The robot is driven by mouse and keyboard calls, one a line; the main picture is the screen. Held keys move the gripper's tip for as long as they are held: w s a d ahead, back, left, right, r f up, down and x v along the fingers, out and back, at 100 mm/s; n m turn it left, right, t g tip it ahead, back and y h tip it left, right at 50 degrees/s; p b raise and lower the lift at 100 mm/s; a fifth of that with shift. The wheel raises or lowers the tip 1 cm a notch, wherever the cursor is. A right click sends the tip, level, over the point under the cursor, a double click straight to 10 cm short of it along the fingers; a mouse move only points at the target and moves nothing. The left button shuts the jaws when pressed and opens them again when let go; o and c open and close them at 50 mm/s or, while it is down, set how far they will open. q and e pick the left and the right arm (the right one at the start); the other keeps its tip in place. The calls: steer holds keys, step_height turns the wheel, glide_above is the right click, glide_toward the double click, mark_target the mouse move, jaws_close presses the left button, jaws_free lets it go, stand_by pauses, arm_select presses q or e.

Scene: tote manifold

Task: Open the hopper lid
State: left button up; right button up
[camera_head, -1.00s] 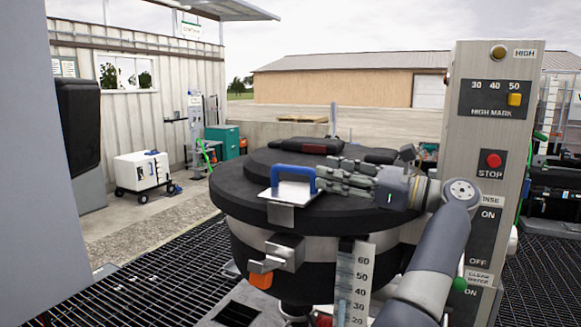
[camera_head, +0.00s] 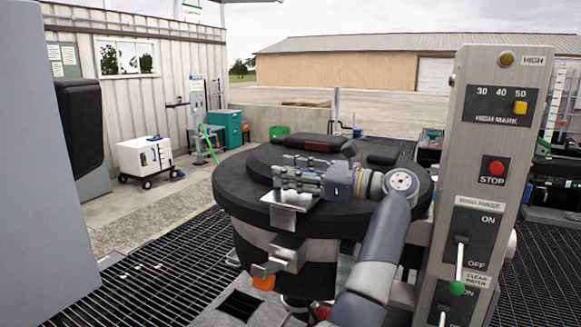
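The hopper (camera_head: 290,250) is a round dark drum with a pale metal band, and its black lid (camera_head: 240,190) lies flat and closed on top. A shiny metal plate (camera_head: 291,200) sits at the lid's front edge. Whether the fingers touch or hold the handle cannot be told. A metal latch (camera_head: 283,255) with an orange tip sticks out below the lid's front.
A control post (camera_head: 490,150) with a red stop button (camera_head: 495,168) and green-tipped lever (camera_head: 457,288) stands close right of the hopper and my arm. Dark grating (camera_head: 150,270) covers the floor left. A white wheeled box (camera_head: 146,158) stands farther back. Space above the lid is open.

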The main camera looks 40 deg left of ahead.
arm_select(q)
steer(key=shift+c, duration=0.3)
jaws_close()
